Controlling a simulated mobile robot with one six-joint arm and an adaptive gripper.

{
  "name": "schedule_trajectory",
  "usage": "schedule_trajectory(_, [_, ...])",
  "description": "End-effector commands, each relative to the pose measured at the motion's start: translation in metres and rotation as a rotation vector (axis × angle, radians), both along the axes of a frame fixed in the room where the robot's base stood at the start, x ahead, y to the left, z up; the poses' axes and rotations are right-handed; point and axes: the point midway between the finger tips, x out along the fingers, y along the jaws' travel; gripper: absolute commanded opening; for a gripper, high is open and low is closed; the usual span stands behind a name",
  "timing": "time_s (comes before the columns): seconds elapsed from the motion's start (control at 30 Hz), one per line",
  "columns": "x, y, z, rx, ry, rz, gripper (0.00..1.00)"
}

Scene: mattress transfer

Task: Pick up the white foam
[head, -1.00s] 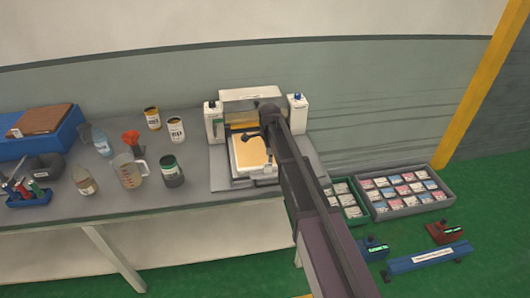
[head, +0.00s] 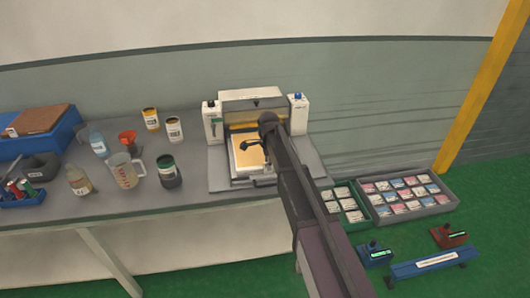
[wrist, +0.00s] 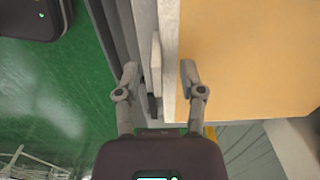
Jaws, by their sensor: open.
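A machine (head: 252,98) with white side towers stands at the right end of the workbench. A flat tan sheet (head: 246,152) lies in its pale frame; it fills the upper right of the wrist view (wrist: 250,60). My gripper (head: 252,150) is over the front of the machine, partly hidden by my arm. In the wrist view my gripper (wrist: 160,75) is open, its fingers on either side of a narrow pale strip (wrist: 156,60) and the white edge (wrist: 170,50) beside the tan sheet. I cannot tell which pale piece is the white foam, or whether the fingers touch it.
The grey workbench (head: 130,208) holds jars, bottles, a measuring jug (head: 124,170) and a blue case (head: 40,130) on the left. On the green floor at right are crates of small packets (head: 410,205), a blue bar stand (head: 430,264) and a red device (head: 448,236).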

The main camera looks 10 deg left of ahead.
Motion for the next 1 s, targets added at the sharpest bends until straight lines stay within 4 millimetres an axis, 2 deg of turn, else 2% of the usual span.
schedule_trajectory(0.3, [0.0, -0.0001, 0.0, 0.0, 0.0, 0.0, 0.51])
schedule_trajectory(0.33, [0.0, -0.0001, 0.0, 0.0, 0.0, 0.0, 0.48])
schedule_trajectory(0.5, [0.0002, -0.0002, 0.0, 0.0, 0.0, 0.0, 0.0])
schedule_trajectory(1.0, [0.0002, -0.0005, 0.0013, 0.0, 0.0, -0.001, 0.0])
